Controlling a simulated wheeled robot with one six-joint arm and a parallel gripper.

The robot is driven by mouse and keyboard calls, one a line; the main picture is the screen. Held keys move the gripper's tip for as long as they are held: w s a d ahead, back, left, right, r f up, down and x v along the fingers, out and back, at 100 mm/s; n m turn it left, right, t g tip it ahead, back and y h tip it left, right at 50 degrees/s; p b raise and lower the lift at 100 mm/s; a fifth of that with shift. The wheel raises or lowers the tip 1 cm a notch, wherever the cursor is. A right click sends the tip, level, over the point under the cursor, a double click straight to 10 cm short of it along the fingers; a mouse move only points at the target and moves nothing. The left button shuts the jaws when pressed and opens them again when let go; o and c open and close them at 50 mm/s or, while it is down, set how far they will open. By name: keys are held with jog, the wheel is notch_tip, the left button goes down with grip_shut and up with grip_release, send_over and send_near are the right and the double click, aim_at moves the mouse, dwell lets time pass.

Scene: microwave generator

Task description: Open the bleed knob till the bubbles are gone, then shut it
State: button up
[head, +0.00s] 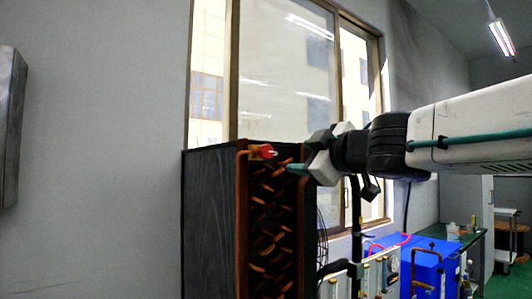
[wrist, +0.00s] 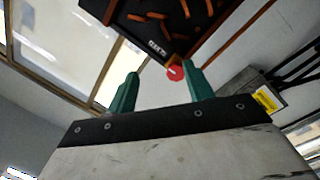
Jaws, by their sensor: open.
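The red bleed knob (head: 261,152) sits at the upper edge of a tall dark cabinet (head: 210,215) with copper pipes on its front. It has a pale mark on its face. In the wrist view the knob (wrist: 175,73) shows just beyond the fingertips, nearer the right one. My gripper (head: 291,168) is open and empty, to the right of the knob and slightly lower in the head view. Its two green fingers (wrist: 160,70) are spread apart in the wrist view, and no contact with the knob is visible. I cannot make out any bubbles.
A small white label (wrist: 157,47) is near the knob, too small to read. A window (head: 285,75) is behind the cabinet. Blue equipment (head: 420,262) and a green-topped bench (head: 470,240) stand at the lower right. A grey wall is at the left.

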aim_at(268, 152)
jog(key=w+a+n, duration=0.1)
jog(key=w+a, duration=0.1)
jog(key=w+a+y, duration=0.1)
jog(key=w+a, duration=0.1)
jog(key=a, duration=0.1)
jog(key=w+a+r+n+g+y, duration=0.1)
jog(key=w+a, duration=0.1)
jog(key=a, duration=0.1)
jog(key=shift+n, duration=0.3)
jog(key=c, duration=1)
